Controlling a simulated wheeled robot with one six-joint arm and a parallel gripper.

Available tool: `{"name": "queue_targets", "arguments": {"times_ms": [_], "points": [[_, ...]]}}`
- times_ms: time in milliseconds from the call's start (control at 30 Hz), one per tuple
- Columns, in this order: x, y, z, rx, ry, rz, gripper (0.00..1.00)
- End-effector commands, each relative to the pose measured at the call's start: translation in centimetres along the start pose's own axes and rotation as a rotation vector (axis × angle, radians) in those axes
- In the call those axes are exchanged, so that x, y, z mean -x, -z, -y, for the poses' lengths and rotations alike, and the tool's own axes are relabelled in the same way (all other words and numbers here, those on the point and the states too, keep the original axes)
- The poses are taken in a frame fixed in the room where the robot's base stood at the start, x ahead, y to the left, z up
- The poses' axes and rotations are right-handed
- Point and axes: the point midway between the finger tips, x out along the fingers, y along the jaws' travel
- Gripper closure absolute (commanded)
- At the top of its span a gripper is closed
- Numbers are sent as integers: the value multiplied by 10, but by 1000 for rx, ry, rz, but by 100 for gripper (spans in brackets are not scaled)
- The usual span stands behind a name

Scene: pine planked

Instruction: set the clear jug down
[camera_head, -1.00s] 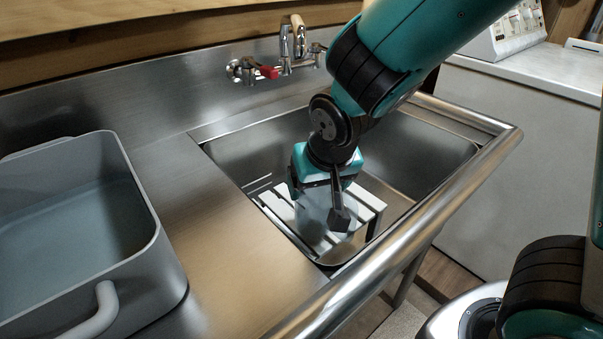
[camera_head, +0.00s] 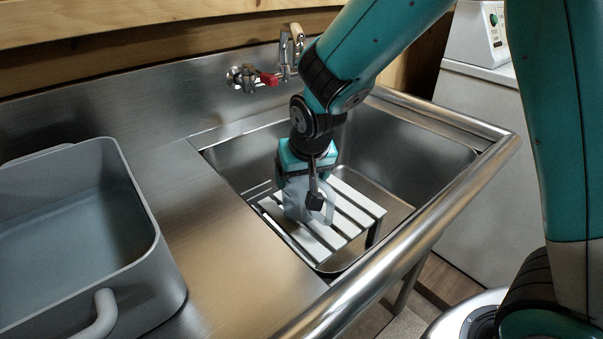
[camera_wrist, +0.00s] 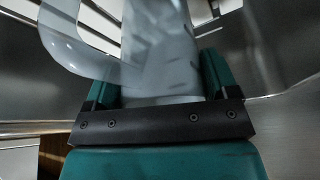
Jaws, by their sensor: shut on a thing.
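The clear jug (camera_head: 295,205) is a pale, see-through vessel, partly hidden by my gripper (camera_head: 300,192). My gripper points down into the sink and is shut on the jug. In the wrist view the jug's body (camera_wrist: 162,50) stands between the fingers, with its curved handle (camera_wrist: 62,50) to the left. The jug looks about upright over the left part of a white slatted rack (camera_head: 345,212) in the sink. I cannot tell whether its base touches the slats.
The steel sink (camera_head: 400,165) has a raised tubular front rail (camera_head: 440,215). A tap with a red lever (camera_head: 268,79) is on the back wall. A grey tub (camera_head: 150,262) stands on the drainboard at left. The rack's right part is clear.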

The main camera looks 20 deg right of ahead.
Motion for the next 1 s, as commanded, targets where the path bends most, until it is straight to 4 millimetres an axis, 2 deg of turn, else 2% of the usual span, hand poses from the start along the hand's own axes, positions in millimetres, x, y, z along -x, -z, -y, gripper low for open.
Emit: {"name": "queue_targets", "arguments": {"times_ms": [100, 133, 200, 433, 567, 1000], "points": [[-3, -2, 0, 0, 0, 0, 58], [-3, -2, 0, 0, 0, 1, 18], [-2, -1, 0, 0, 0, 0, 2], [-2, -1, 0, 0, 0, 0, 0], [8, 1, 0, 0, 1, -2, 0], [98, 1, 0, 0, 2, -3, 0]]}}
